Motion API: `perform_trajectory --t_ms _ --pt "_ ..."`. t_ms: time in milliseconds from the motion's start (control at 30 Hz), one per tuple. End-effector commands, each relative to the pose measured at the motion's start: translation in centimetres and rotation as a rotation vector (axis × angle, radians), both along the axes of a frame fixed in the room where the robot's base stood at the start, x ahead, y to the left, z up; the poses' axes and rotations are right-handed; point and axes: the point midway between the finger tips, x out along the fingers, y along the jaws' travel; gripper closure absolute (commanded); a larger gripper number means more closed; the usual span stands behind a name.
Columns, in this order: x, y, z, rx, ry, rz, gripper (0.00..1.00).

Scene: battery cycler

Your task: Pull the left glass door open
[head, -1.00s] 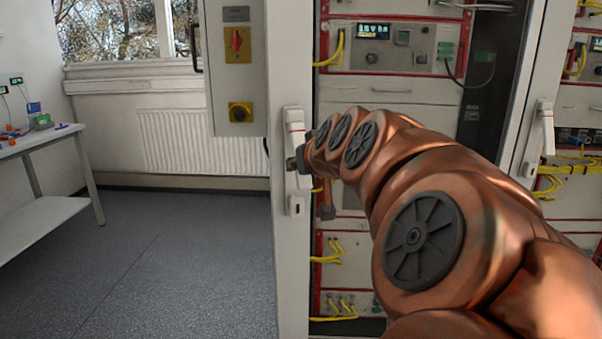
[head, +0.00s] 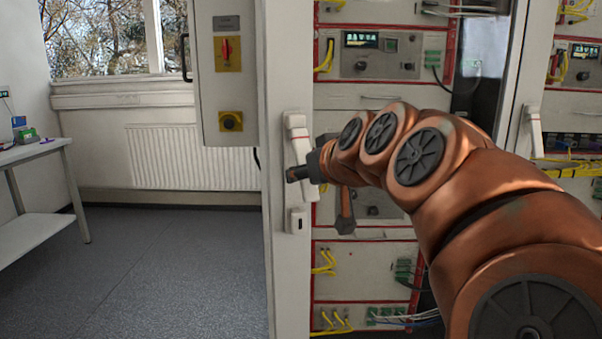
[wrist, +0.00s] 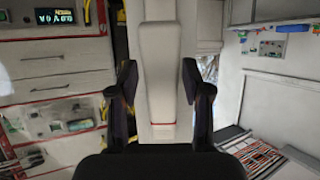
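The left glass door shows its white frame (head: 284,270) in the head view, with the cabinet shelves seen through the glass to its right. Its long white upright handle (head: 296,130) sits on that frame, with a keyhole plate below. In the wrist view the handle (wrist: 158,75) runs down between the two dark fingers of my gripper (wrist: 160,80). The fingers stand on either side of it, with a narrow gap on each side. My gripper (head: 300,173) reaches the handle's lower part in the head view and partly covers it. The door looks closed.
A control box (head: 227,80) with a red switch stands left of the door. A second cabinet door handle (head: 534,132) is at the right. A white bench (head: 35,150) stands at the far left. The grey floor (head: 165,265) left of the cabinet is clear.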

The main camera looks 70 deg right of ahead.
Motion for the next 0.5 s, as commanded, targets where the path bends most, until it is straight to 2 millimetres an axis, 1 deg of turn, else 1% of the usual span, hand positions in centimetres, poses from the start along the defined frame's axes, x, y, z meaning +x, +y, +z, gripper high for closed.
perform_trajectory --t_ms 67,367,500 --pt "0.04 0.03 -0.07 0.001 0.0 0.001 0.42" --pt "0.11 0.06 -0.13 0.005 0.001 0.003 0.42" --pt "0.14 0.04 0.47 0.005 0.001 0.003 0.42"
